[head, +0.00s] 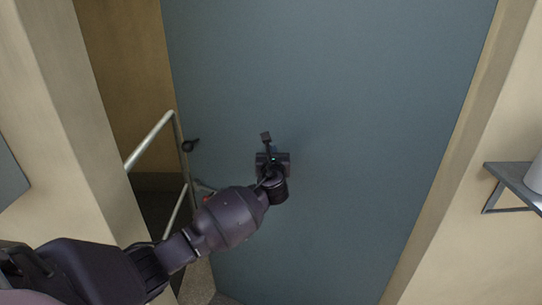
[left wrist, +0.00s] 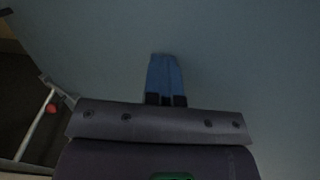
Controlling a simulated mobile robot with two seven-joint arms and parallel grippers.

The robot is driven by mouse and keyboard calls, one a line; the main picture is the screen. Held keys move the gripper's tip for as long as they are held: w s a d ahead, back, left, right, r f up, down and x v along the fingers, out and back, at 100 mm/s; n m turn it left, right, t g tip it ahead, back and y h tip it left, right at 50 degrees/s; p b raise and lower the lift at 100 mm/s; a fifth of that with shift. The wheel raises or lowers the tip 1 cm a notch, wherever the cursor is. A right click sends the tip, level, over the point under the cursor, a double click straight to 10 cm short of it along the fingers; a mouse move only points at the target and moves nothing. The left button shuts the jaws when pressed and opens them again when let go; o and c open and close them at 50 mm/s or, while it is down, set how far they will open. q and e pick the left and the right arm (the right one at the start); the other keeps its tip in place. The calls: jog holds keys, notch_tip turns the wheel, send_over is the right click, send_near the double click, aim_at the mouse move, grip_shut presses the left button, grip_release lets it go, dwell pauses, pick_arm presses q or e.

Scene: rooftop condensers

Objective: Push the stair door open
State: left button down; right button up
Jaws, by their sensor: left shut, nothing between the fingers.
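The blue-grey stair door (head: 350,130) stands ajar, with a gap along its left edge. My right gripper is not in view.
Through the gap show a tan wall (head: 122,80), a dark space and a pale metal railing (head: 150,140). A beige door frame stands on the left (head: 60,110) and right (head: 460,150). A grey bracketed shelf (head: 515,185) juts out at the right, holding a white object.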

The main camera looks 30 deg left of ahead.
aim_at(280, 150)
pick_arm(q)
jog(key=shift+w+a+b, duration=0.15)
jog(key=shift+w+b, duration=0.4)
jog(key=shift+w, duration=1.45)
jog(key=shift+w+r, duration=0.15)
jog(key=shift+w, duration=0.25)
jog(key=shift+w+b, duration=0.85)
jog(key=shift+w, duration=0.75)
